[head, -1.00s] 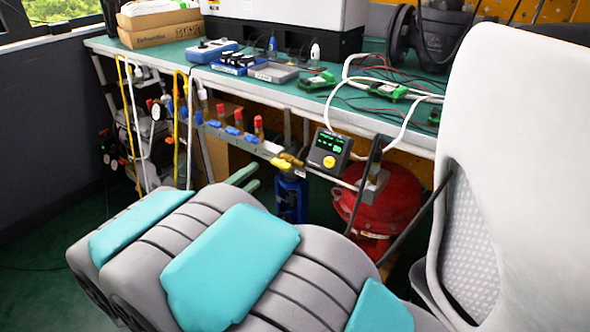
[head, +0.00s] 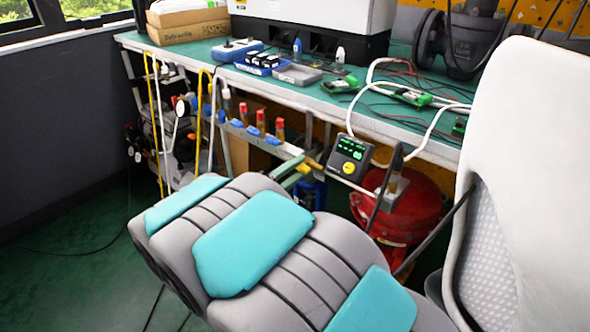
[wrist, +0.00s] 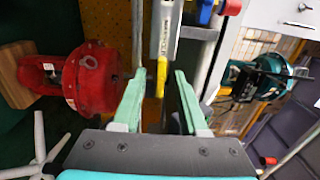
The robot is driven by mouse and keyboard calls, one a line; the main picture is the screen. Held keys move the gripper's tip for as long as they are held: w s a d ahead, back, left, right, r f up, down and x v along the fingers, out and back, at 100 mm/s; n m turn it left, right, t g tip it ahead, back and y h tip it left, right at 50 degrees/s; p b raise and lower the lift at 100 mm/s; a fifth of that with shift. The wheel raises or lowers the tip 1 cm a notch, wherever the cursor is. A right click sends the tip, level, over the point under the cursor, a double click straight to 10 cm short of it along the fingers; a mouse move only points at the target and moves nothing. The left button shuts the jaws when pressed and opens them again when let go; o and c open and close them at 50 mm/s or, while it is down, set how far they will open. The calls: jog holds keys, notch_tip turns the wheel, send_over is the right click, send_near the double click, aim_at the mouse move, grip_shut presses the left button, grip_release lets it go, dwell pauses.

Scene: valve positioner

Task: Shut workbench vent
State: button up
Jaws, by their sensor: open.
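A manifold rail (head: 265,138) with several red-topped valves and blue parts runs under the workbench (head: 330,102). A small yellow lever (head: 313,164) shows at the rail's right end. I cannot tell for sure that this is the vent. My gripper (head: 291,172) has pale green fingers and is just left of and below the lever in the head view. In the wrist view the gripper (wrist: 157,85) is open, and the yellow lever (wrist: 162,76) lies in line with the gap between the fingers. No contact shows. The lever's base is partly hidden.
A dark gauge box with a green display (head: 350,156) hangs right of the lever. A red tank (head: 405,210) stands under the bench, also left in the wrist view (wrist: 93,82). A white chair back (head: 530,150) stands at right. Yellow and white hoses hang at left.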

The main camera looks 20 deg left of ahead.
jog(key=shift+c, duration=0.2)
grip_shut()
dwell(0.5)
